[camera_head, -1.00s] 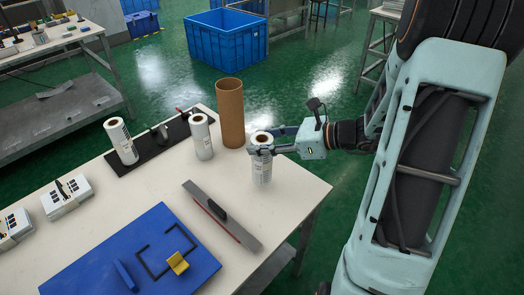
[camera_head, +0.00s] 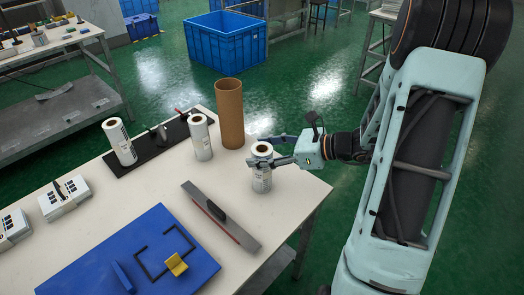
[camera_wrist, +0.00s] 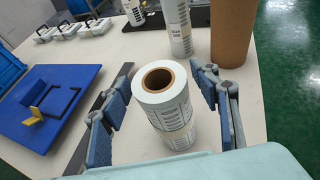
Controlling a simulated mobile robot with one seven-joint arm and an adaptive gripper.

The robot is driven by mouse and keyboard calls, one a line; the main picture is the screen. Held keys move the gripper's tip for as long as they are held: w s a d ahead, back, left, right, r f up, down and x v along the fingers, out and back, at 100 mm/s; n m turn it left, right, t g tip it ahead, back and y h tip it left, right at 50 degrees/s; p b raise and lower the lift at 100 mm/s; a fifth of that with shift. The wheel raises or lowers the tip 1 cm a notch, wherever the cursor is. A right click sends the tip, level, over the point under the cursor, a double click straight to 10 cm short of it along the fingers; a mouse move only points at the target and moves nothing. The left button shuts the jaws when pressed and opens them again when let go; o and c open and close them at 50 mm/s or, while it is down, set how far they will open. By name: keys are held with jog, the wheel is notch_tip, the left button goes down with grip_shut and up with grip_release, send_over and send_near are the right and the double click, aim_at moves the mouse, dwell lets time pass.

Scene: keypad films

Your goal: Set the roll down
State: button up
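The white label roll (camera_head: 262,178) with a brown core stands upright on the cream table (camera_head: 165,185), near its right end. It also shows in the wrist view (camera_wrist: 172,115), its printed side partly visible. My gripper (camera_head: 256,152) is open around the roll's upper part. In the wrist view one blue-padded finger is on each side of the roll, with a visible gap on both sides. The roll's base looks to be on the tabletop.
A tall brown cardboard tube (camera_head: 230,115) and another white roll (camera_head: 201,138) stand just behind. A third roll (camera_head: 120,143) stands by a black strip. A metal straightedge (camera_head: 222,217) and a blue board (camera_head: 125,255) lie in front. The table's right edge is close.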

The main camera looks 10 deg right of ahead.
jog(key=shift+r, duration=0.1)
jog(key=shift+d+r, duration=0.1)
jog(key=shift+r, duration=0.1)
jog(key=p+v, duration=0.1)
jog(key=v, duration=1)
jog(key=shift+s+d, duration=0.25)
jog(key=shift+d, duration=0.05)
